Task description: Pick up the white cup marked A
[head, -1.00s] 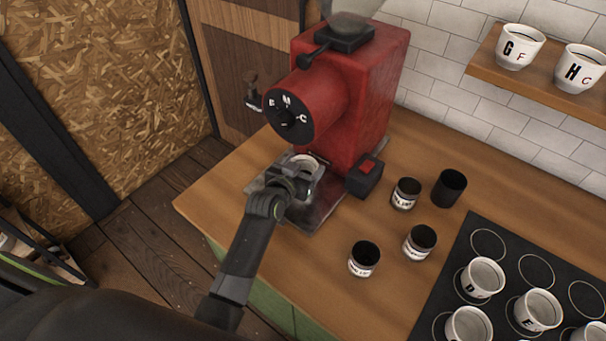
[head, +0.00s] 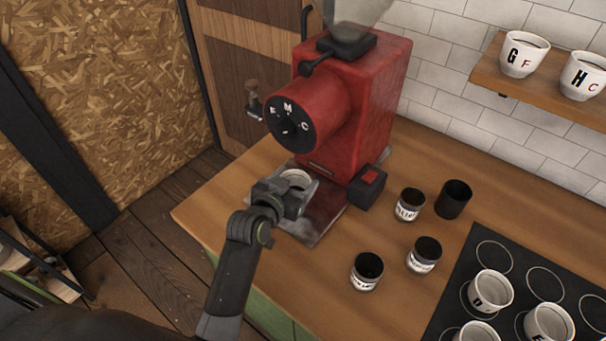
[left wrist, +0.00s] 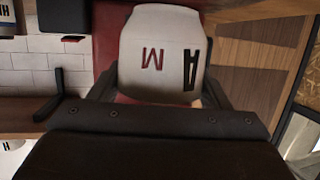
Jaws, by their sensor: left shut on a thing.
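The white cup marked A (left wrist: 160,62) is between the fingers of my left gripper in the left wrist view. It has a black A and a dark red letter beside it. In the head view only its pale rim and inside (head: 297,178) show; the gripper hides most of it. My left gripper (head: 290,192) is shut on this cup, in front of the red grinder (head: 362,105) and over its metal tray (head: 325,217). I cannot tell whether the cup's bottom touches the tray. My right gripper is not in view.
Several dark-mouthed jars (head: 367,270) stand right of the grinder on the wooden counter (head: 400,308). Cups G (head: 522,55) and H (head: 583,76) stand on a wall shelf (head: 530,90).

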